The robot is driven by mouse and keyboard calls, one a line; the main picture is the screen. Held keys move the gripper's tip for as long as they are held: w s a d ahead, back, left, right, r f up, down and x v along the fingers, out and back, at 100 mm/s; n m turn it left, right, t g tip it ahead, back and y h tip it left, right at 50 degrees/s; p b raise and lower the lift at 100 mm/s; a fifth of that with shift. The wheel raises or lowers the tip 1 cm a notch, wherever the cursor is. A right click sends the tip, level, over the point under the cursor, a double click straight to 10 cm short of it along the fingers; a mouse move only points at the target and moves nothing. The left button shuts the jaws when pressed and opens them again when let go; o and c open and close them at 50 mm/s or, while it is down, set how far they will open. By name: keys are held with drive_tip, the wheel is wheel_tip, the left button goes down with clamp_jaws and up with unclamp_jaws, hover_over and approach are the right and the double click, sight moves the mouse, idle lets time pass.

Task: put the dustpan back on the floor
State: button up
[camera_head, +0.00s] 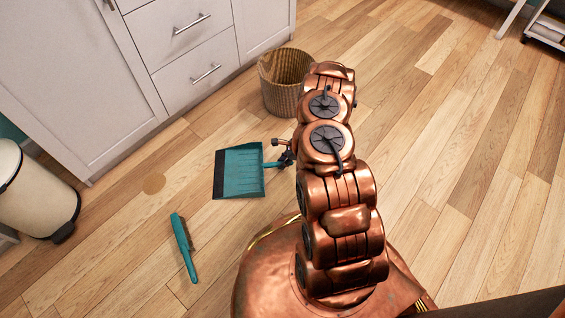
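The teal dustpan (240,172) with a dark front lip is left of my arm, its open side facing left. Its short handle points right and runs into my gripper (283,158). My gripper is small and dark here, partly hidden behind my copper arm, and its fingers are at the handle's end. I cannot tell whether they are closed on the handle. The pan looks close to level, and I cannot tell whether it touches the wooden floor (120,240) or hangs slightly above it.
A teal hand brush (183,247) lies on the floor at lower left. A round tan spot (154,183) is near it. A wicker basket (285,85) stands behind the gripper by white cabinets (165,50). A cream bin (35,195) is at far left.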

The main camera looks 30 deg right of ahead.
drive_tip(key=o, duration=0.4)
